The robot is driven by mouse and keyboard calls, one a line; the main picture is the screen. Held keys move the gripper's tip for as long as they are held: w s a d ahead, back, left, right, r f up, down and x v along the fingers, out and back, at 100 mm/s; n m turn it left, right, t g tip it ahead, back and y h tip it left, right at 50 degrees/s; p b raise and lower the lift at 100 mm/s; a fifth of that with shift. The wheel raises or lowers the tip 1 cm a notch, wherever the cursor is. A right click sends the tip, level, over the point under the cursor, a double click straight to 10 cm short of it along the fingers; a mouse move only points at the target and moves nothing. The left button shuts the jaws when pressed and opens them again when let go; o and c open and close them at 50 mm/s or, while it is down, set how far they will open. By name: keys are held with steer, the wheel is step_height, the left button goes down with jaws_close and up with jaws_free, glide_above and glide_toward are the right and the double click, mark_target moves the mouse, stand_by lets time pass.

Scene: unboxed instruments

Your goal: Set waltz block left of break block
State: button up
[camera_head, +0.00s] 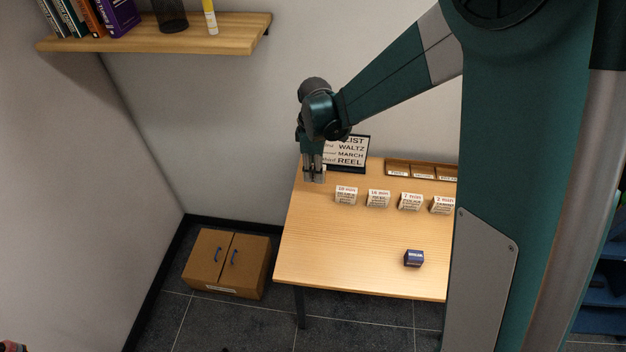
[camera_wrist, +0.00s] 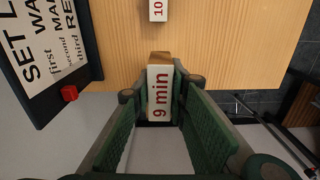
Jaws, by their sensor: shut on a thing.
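My gripper (camera_head: 314,179) is at the table's back left, near the left end of a row of white blocks. In the wrist view its green fingers (camera_wrist: 160,88) are shut around a pale block marked "9 min" (camera_wrist: 158,96). The name on the held block does not show. The row has a block marked "10 min" (camera_head: 346,196), one marked "16 min" (camera_head: 377,200) and two marked "2 min" (camera_head: 410,202) (camera_head: 442,205). Their lower words are too small to read surely. I cannot tell which is the waltz block or the break block.
A set list sign (camera_head: 351,156) naming waltz, march and reel stands behind my gripper. A wooden rack (camera_head: 398,163) with white cards is at the back right. A dark blue block (camera_head: 413,259) sits near the front right. The table's (camera_head: 335,250) front left is clear.

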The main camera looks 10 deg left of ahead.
steer(key=shift+s, duration=0.15)
glide_above(305, 250)
steer(key=shift+r, duration=0.15)
stand_by(0.5)
steer(key=shift+f+b, duration=0.8)
steer(key=shift+f, duration=2.15)
steer(key=shift+f+b, duration=0.5)
steer(key=shift+f, duration=1.6)
steer(key=shift+f, duration=0.15)
